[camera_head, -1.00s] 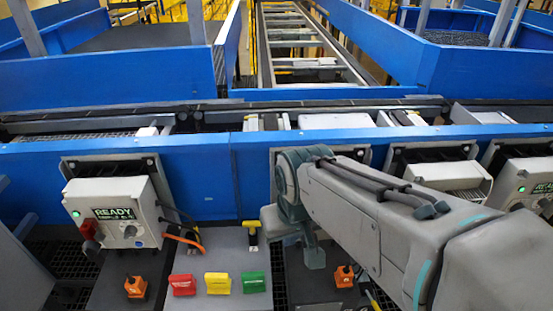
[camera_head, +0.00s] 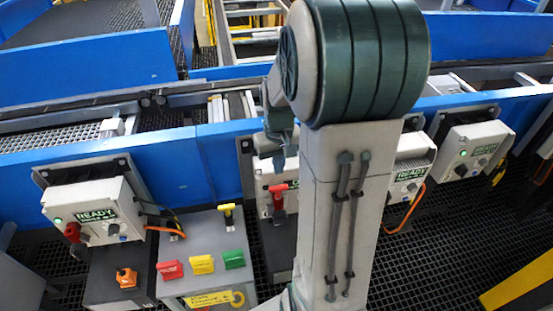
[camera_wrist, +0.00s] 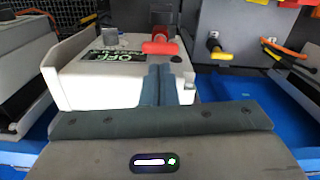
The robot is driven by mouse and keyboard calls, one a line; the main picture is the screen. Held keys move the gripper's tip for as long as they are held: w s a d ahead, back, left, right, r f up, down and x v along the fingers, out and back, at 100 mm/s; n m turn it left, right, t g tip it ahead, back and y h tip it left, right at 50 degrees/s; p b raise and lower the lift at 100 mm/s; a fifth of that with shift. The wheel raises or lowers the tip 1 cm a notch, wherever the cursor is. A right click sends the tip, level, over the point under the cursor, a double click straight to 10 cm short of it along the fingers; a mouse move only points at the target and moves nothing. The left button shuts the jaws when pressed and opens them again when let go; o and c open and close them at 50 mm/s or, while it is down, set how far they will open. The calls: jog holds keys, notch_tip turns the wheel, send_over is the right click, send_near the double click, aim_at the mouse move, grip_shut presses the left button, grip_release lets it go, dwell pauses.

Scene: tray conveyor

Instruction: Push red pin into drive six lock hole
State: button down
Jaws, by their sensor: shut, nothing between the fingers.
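A red T-shaped pin (camera_head: 278,188) stands at the front of a pale drive box (camera_head: 262,172), partly hidden by my arm. In the wrist view the red pin (camera_wrist: 160,47) lies across a dark red part at the edge of the box (camera_wrist: 95,85), whose display reads OFF. I cannot tell how deep the pin sits, and its lock hole is hidden. My gripper (camera_head: 281,155) is shut and empty above the box. In the wrist view my gripper's fingers (camera_wrist: 165,82) are together, with their tips close to the pin; contact is unclear.
A grey stand (camera_head: 215,255) left of the box holds red, yellow and green tags and a yellow-handled pin (camera_head: 228,212). A READY box (camera_head: 95,212) is further left; more boxes (camera_head: 470,147) are at right. Blue conveyor rails (camera_head: 150,160) run behind.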

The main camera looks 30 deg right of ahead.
aim_at(278, 186)
jog(key=shift+f+b, duration=1.85)
jog(key=shift+f, duration=0.85)
jog(key=shift+f+b, duration=0.3)
jog(key=shift+f, duration=0.05)
jog(key=shift+r, duration=0.1)
